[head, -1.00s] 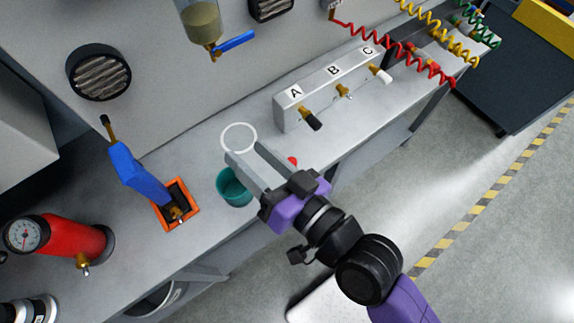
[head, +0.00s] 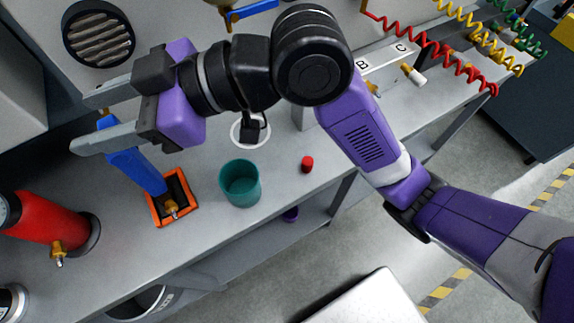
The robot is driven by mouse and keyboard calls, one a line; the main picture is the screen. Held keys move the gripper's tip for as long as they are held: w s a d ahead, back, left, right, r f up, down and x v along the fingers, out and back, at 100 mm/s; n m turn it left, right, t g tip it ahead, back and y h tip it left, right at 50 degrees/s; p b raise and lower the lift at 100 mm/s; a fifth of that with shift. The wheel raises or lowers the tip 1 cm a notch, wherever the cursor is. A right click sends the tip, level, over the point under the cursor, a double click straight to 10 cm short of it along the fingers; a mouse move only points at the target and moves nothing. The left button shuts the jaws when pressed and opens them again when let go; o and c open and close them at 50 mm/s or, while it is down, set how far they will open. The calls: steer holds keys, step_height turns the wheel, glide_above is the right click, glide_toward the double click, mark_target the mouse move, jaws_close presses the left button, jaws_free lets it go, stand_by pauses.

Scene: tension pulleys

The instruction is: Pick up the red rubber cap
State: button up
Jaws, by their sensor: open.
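The red rubber cap (head: 307,164) is a small red cylinder on the grey workbench, near its front edge. It stands to the right of a teal cup (head: 240,184), apart from it. My gripper (head: 80,124) is open, its two fingers pointing left. It is up and to the left of the cap, well away from it, and in the picture it overlaps the blue-handled lever. Nothing shows between the fingers. The cap is in plain view.
A blue lever (head: 135,165) rises from an orange-framed socket (head: 172,203). A white ring (head: 238,134) marks the bench behind the cup. My arm partly hides the labelled valve block (head: 385,62). Bench around the cap is clear.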

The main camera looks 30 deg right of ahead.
steer(key=s+d+f+n+g+h+b, duration=0.2)
steer(key=d+f+n+g+h, duration=0.15)
steer(key=f, duration=0.45)
steer(key=g+h+b, duration=0.3)
steer(key=h, duration=0.7)
glide_above(310, 160)
steer(key=shift+n, duration=0.35)
steer(key=f, duration=0.9)
steer(key=shift+w+a+f, duration=0.15)
steer(key=shift+w+a, duration=0.05)
steer(key=shift+a, duration=0.1)
steer(key=shift+d+f+b, duration=0.1)
steer(key=shift+f+b, duration=0.2)
steer(key=shift+f, duration=0.5)
steer(key=f, duration=0.3)
steer(key=f+b, duration=0.1)
steer(key=f, duration=0.2)
steer(key=shift+s+d, duration=0.15)
steer(key=shift+d, duration=0.05)
jaws_close()
